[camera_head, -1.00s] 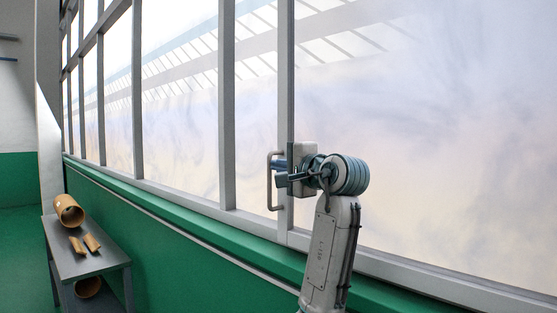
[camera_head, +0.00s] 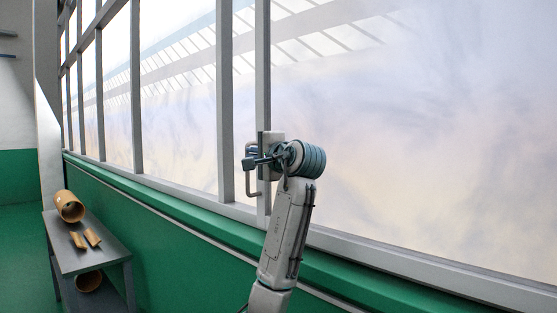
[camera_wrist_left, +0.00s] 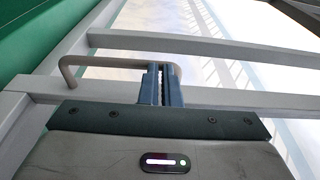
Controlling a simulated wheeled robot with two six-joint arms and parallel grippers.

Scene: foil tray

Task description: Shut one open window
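The window's sliding sash has a light grey upright frame (camera_head: 263,75) with a U-shaped grey handle (camera_head: 249,178) on it. In the left wrist view the handle (camera_wrist_left: 105,61) crosses above the sash frame (camera_wrist_left: 225,97). My left gripper (camera_head: 256,160) is at the upper part of the handle. Its blue fingers (camera_wrist_left: 162,84) are drawn together with only a thin gap. They overlap the handle near one end, side by side along the bar rather than clearly clamped around it. Exact contact is hidden. My right gripper is not in view.
A fixed window post (camera_head: 225,110) stands just left of the sash. A green sill and wall (camera_head: 180,240) run below the glass. A grey bench (camera_head: 92,258) at lower left holds a tan cylinder (camera_head: 69,207) and small tan pieces (camera_head: 85,240); another cylinder sits underneath.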

